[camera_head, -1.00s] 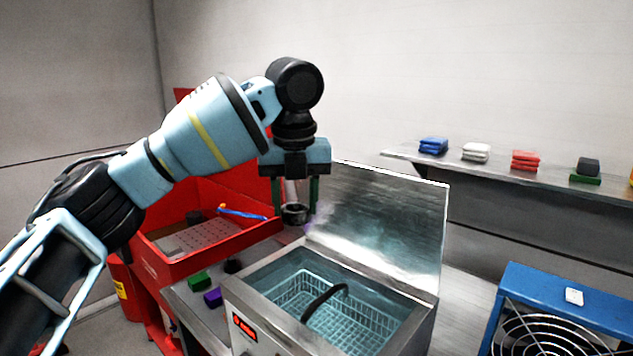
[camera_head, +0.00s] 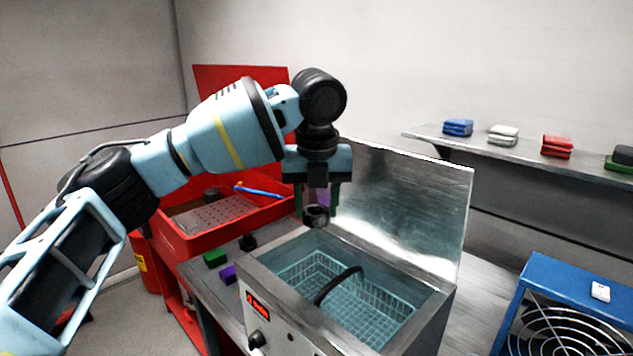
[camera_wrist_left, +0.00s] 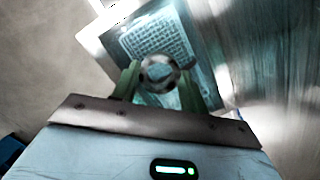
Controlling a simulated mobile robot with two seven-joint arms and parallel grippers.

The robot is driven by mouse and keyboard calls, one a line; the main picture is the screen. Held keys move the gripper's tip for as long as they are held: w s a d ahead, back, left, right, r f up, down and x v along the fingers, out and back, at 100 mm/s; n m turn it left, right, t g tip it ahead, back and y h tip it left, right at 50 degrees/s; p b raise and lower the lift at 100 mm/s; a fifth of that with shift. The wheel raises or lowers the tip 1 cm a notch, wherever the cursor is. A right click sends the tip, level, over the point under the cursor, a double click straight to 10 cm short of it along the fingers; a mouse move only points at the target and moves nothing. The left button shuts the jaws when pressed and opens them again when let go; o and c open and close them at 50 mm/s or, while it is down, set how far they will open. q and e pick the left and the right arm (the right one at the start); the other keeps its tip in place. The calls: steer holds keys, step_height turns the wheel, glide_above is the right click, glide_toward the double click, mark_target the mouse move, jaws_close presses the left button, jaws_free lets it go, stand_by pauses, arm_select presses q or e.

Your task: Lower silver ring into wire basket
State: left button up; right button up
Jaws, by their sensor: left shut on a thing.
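My left gripper (camera_head: 318,205) points down above the back left edge of the open steel tank (camera_head: 262,270). It is shut on the silver ring (camera_head: 317,217), which hangs between its green fingers. In the left wrist view the ring (camera_wrist_left: 159,74) sits between the fingertips, slightly blurred, with the wire basket (camera_wrist_left: 150,35) beyond it. The wire basket (camera_head: 345,310) lies inside the tank, with a black arched handle (camera_head: 340,284) over it. The ring is above and apart from the basket. My right gripper is not in view.
The tank's raised lid (camera_head: 410,205) stands behind it. A red parts washer (camera_head: 215,235) is at the left. Green (camera_head: 215,258) and purple (camera_head: 228,273) blocks lie left of the tank. A blue fan unit (camera_head: 575,300) is at the right, and a shelf with folded cloths (camera_head: 556,147) is behind.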

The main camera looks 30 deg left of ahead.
mark_target(317, 224)
arm_select(q)
steer(key=shift+f, duration=2.05)
steer(key=shift+f, duration=0.1)
steer(key=shift+f, duration=5.1)
steer(key=shift+f+b, duration=0.3)
steer(key=shift+f, duration=1.4)
steer(key=o, duration=1.2)
steer(key=shift+c, duration=0.2)
